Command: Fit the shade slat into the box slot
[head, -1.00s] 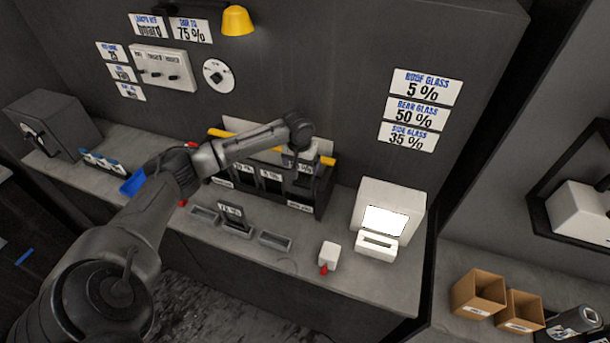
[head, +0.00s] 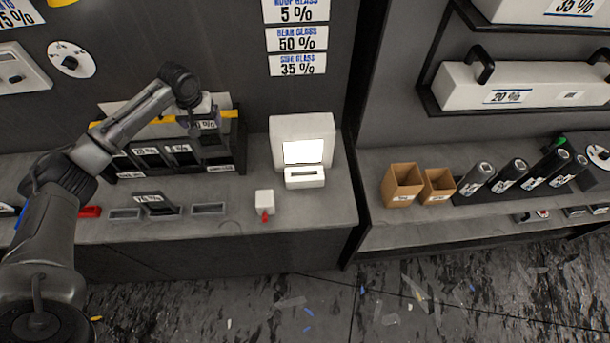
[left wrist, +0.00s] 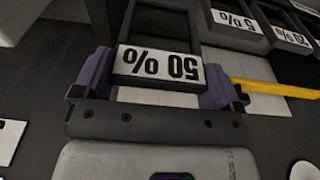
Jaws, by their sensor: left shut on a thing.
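My left gripper (head: 203,118) is shut on a dark shade slat at the right end of the black slat rack (head: 225,158). In the left wrist view, the purple fingers (left wrist: 157,80) grip both sides of the slat's white "50 %" label (left wrist: 160,64), which reads upside down. The slat's dark panel (left wrist: 155,24) extends beyond the label. Whether its far end is still inside the rack is unclear. A white box (head: 303,140) with a bright screen stands right of the rack, with a dark slot (head: 305,175) in its front ledge. My right gripper is not in view.
Other slats (head: 147,152) stand in the rack. A small stand (head: 155,203) with a labelled slat lies in front, beside a shallow tray (head: 209,209). A small white block with a red tip (head: 264,202) is near the counter's front edge. Brown boxes (head: 402,185) stand farther right.

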